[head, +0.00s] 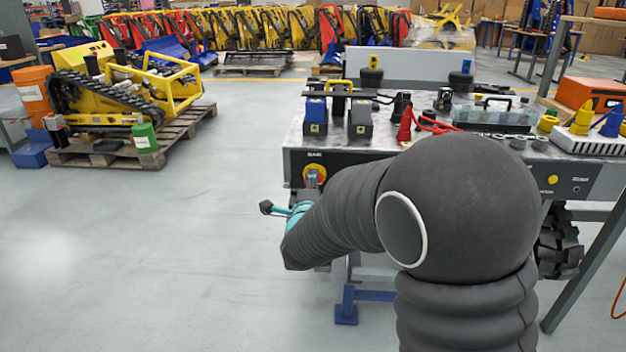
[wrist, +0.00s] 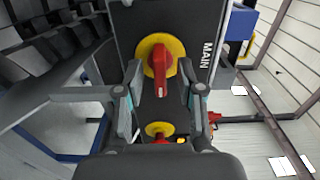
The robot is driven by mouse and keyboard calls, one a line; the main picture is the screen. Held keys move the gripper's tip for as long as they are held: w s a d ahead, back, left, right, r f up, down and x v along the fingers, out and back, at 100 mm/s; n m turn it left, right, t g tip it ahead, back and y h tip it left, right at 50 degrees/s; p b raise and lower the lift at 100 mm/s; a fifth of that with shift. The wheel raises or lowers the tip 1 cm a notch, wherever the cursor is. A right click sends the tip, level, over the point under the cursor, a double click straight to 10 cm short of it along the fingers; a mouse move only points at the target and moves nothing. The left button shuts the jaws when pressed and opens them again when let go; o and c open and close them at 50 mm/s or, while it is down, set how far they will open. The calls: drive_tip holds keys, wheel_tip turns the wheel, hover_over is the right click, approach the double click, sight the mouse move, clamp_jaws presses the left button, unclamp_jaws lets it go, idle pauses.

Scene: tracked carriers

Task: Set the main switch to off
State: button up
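The main switch is a red handle (wrist: 163,72) on a round yellow plate (wrist: 146,48), on a dark panel beside the label MAIN (wrist: 207,58). In the wrist view the handle points downward, parallel to the line of the label. My gripper (wrist: 160,93) is open, with one finger on each side of the handle and visible gaps between. I cannot tell how deep the fingers reach. In the head view the switch (head: 314,173) sits at the left end of the bench front, partly covered by my gripper (head: 312,182).
A smaller yellow and red fitting (wrist: 158,129) shows below the switch in the wrist view. The bench top (head: 385,135) carries battery packs, a red clamp and tools. A yellow tracked carrier (head: 130,85) stands on a pallet at left. The floor between is clear.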

drive_tip(key=shift+w, duration=0.55)
clamp_jaws()
